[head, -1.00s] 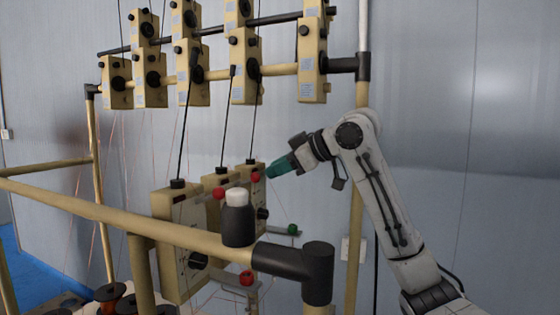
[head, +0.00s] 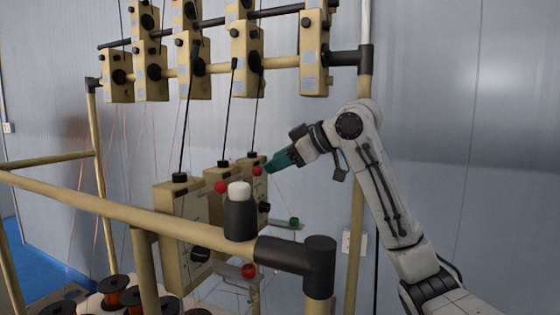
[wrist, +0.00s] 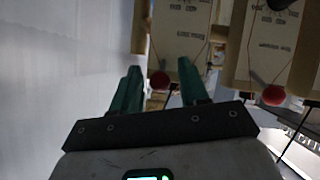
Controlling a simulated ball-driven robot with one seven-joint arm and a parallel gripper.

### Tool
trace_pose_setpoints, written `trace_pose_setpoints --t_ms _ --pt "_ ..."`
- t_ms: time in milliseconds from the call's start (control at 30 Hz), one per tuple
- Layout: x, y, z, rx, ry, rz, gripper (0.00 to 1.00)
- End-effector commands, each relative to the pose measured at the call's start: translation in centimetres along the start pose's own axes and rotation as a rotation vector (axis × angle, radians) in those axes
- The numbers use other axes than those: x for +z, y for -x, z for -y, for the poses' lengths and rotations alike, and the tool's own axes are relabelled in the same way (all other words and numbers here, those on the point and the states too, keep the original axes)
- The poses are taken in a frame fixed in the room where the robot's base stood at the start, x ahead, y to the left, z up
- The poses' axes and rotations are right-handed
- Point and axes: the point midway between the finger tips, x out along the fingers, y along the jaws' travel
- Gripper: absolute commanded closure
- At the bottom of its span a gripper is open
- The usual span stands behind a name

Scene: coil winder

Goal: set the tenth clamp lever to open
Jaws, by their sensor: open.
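A red knob (head: 257,170) is on the farthest of the lower tan clamp boxes (head: 245,190). My gripper (head: 268,167) has green fingers and is just right of this knob in the head view. In the wrist view the open fingers (wrist: 160,80) stand either side of a red knob (wrist: 160,80), which looks uncaught; I cannot tell if they touch it. A second red knob (head: 221,187) is on the middle box; another (head: 249,271) is lower down. A green knob (head: 294,223) is on the right. I cannot tell which lever is the tenth.
A tan rail (head: 110,207) with a black corner joint (head: 318,262) crosses in front. A dark bottle with a white cap (head: 240,215) appears at the rail. Tan boxes (head: 247,55) and thin rods are above. Copper spools (head: 117,290) are lower left. Open wall space is at right.

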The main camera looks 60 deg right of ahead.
Motion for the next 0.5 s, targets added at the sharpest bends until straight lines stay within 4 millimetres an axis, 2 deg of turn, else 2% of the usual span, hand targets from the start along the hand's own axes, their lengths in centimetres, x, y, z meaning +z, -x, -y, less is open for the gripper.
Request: trace_pose_setpoints --t_ms 167,500 --pt "0.1 1.1 0.0 0.002 0.001 -0.001 0.56" --pt "0.1 7.2 0.0 0.003 0.002 -0.002 0.56"
